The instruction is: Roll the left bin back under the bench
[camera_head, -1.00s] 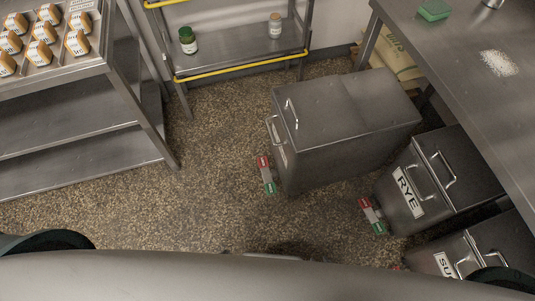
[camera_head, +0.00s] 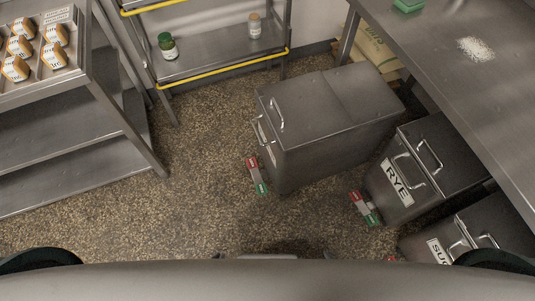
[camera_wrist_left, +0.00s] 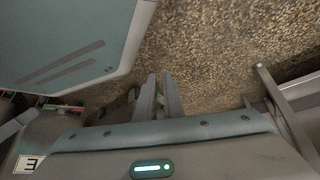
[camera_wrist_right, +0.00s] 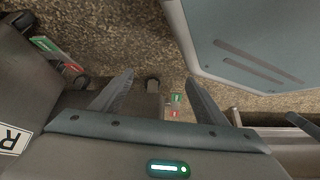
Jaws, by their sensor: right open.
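The left bin (camera_head: 345,125) is a grey metal lidded bin with a bar handle on its lid. In the head view it stands on the speckled floor, pulled out from the bench (camera_head: 465,75), its rear end near the bench's left leg. A red and green tag (camera_head: 257,176) shows low at its front. Neither gripper shows in the head view. My left gripper (camera_wrist_left: 161,78) has its fingers close together with a narrow gap, over floor; nothing clearly held. My right gripper (camera_wrist_right: 160,76) is open and empty, its fingers wide apart.
The RYE bin (camera_head: 443,150) and another bin marked SU (camera_head: 497,222) stand right of the left bin, partly under the bench. A sack (camera_head: 372,52) lies behind it. A rack (camera_head: 215,52) with jars stands at the back, a shelved table (camera_head: 75,130) at left. Floor between is clear.

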